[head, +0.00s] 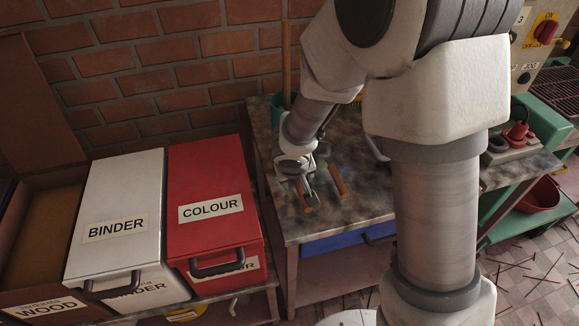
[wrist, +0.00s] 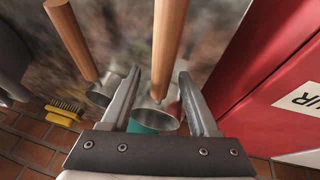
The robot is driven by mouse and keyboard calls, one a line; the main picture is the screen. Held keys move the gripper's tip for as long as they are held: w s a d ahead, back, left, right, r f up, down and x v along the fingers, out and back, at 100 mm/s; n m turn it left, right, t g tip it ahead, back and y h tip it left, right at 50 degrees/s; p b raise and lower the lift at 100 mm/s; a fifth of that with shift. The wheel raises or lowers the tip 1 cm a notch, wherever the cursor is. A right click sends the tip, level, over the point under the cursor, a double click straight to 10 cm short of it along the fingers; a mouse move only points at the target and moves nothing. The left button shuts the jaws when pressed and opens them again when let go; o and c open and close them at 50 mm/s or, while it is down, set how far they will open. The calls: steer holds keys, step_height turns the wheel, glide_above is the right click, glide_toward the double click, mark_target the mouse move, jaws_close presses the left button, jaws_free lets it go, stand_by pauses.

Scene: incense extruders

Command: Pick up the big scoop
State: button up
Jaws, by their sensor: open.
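Two metal scoops with wooden handles lie side by side on the grey worktop. The larger-looking one, which I take as the big scoop (wrist: 167,50), has its handle running between my fingers in the wrist view; its metal cup is nearer the palm. In the head view its handle (head: 302,194) shows beside my fingers. The other scoop (wrist: 72,38) lies to its left in the wrist view and to its right in the head view (head: 337,180). My gripper (wrist: 160,76) is open, one finger on each side of the big scoop; contact cannot be told. It also shows in the head view (head: 309,190).
The red COLOUR box (head: 211,195) stands close left of the worktop (head: 360,208), beside the white BINDER box (head: 118,215). A teal container (head: 278,108) with a stick stands at the back. A yellow brush (wrist: 63,112) shows in the wrist view. The worktop's front is clear.

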steer(key=shift+r, duration=0.1)
jaws_close()
stand_by(0.4)
